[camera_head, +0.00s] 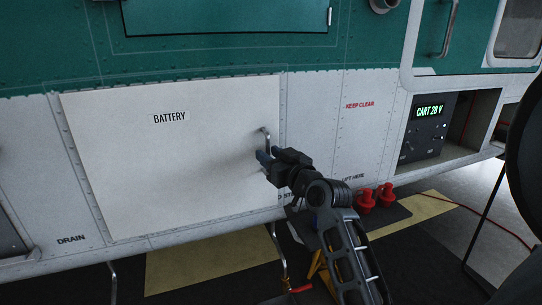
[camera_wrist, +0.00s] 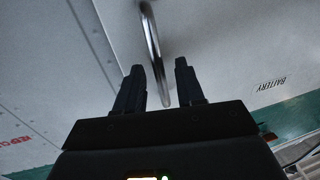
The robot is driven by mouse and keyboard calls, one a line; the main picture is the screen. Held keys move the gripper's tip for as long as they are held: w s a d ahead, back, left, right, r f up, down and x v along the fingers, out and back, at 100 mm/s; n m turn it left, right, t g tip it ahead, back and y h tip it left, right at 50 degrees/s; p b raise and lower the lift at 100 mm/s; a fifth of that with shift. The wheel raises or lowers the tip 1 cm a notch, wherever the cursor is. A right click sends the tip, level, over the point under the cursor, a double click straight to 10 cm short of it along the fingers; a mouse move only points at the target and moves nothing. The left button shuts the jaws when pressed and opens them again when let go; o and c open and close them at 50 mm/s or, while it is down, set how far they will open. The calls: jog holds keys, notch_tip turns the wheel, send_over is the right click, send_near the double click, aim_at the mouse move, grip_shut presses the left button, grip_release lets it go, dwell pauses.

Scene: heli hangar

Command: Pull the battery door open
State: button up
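The battery door (camera_head: 165,170) is a large white panel labelled BATTERY on the helicopter's side, and it looks shut. Its handle (camera_head: 266,137) is a thin metal bar near the panel's right edge. My gripper (camera_head: 264,157) is at the handle's lower part in the head view. In the wrist view my gripper (camera_wrist: 160,82) is open, with two dark fingers apart. The handle (camera_wrist: 152,40) runs down between the fingertips there, with a visible gap to each finger. The door's surface (camera_wrist: 225,50) fills much of that view.
An open bay with a CART 28 V unit (camera_head: 428,123) is at the right. Red items (camera_head: 376,197) stand on a dark mat below it. A hanging rod with a red end (camera_head: 295,289) is below the door. A dark round object (camera_head: 525,145) stands at the right edge.

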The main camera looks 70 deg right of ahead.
grip_shut()
jog(key=shift+s+a, duration=0.1)
dwell(0.5)
